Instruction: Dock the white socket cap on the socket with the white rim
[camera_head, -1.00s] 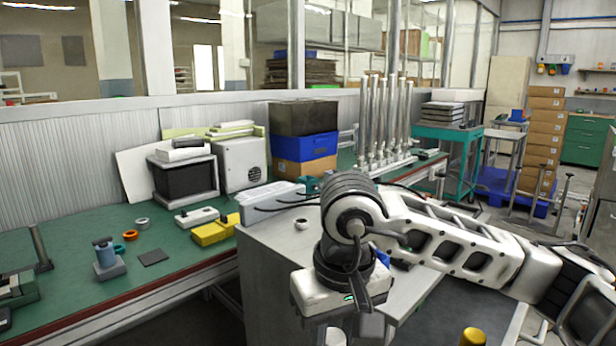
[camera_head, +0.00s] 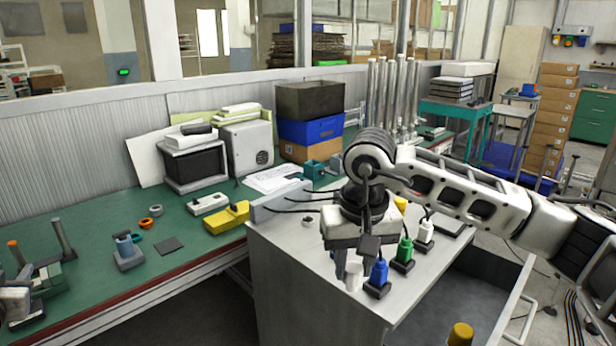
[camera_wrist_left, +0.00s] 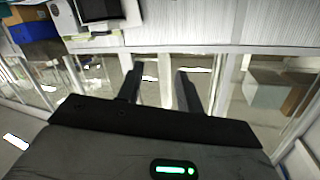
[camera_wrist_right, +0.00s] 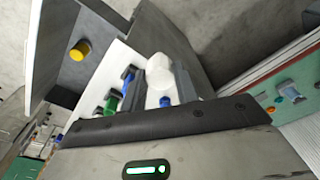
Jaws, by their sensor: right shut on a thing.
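My right gripper (camera_head: 345,258) is shut on a white cylindrical cap (camera_head: 353,277), held low over the grey cabinet's top. The cap also shows between the fingers in the right wrist view (camera_wrist_right: 160,72). To its right stand a blue piece (camera_head: 379,272), a green piece (camera_head: 404,250) and a white piece (camera_head: 425,231) on dark bases. A small pale ring-like item with a dark middle (camera_head: 308,222) sits on the cabinet top. I cannot tell for certain which socket has the white rim. My left gripper (camera_wrist_left: 160,88) is open and empty.
The grey cabinet (camera_head: 290,262) has an open drawer at its right. A yellow cylinder (camera_head: 461,334) is at its front. The green bench (camera_head: 85,260) holds a yellow block (camera_head: 227,217), rings and small fixtures. Dark cables cross the cabinet's back left.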

